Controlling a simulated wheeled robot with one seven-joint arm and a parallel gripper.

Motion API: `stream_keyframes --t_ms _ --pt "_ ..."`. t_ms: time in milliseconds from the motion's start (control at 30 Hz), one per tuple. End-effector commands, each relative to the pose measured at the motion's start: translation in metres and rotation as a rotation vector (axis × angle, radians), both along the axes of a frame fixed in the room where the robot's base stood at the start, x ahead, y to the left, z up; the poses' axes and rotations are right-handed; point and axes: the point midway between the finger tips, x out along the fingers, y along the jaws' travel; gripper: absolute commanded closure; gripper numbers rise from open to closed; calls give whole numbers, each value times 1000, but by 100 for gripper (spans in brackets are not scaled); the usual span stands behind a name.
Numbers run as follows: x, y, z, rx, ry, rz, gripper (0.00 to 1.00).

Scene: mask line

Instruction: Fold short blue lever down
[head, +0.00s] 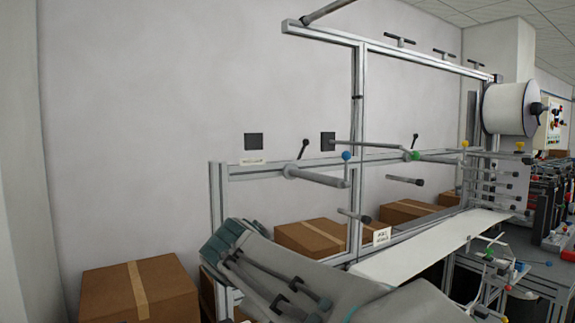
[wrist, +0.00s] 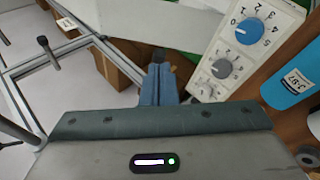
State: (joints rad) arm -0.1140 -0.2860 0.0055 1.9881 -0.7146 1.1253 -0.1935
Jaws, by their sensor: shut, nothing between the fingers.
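A small blue ball knob (head: 346,156) sits at the top of a short upright stem near the end of a grey horizontal roller, on the middle rail of the metal frame in the head view. It looks like the short blue lever, standing up. I cannot make it out in the wrist view. My gripper (wrist: 158,70) shows in the wrist view with its two blue-grey fingers shut together and empty. My grey arm covers the bottom of the head view, below and apart from the blue knob. My fingertips are not clear in the head view.
A green knob (head: 414,155) and a yellow knob (head: 465,143) are farther right. Cardboard boxes (head: 140,290) stand low by the wall. The wrist view shows a dial panel (wrist: 238,45) and a blue cylinder (wrist: 288,88) at right. Several rollers jut from the frame.

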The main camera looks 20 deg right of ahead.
Motion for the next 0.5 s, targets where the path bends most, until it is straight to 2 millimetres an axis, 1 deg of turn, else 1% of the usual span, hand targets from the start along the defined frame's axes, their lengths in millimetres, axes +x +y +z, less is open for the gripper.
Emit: stream_keyframes --t_ms 33,67,100,167,200,300,400,500 --pt "17 -5 27 -96 -14 25 100" --pt "26 -8 43 -157 -21 37 100" --pt "36 -12 66 -235 -33 46 100" --pt "49 -17 99 -349 -50 53 100" --pt "56 -19 121 -420 -61 53 100" --pt "68 -21 168 -571 -86 38 100" --pt "74 -21 204 -681 -107 14 100" --pt "76 -20 227 -749 -120 -6 100"
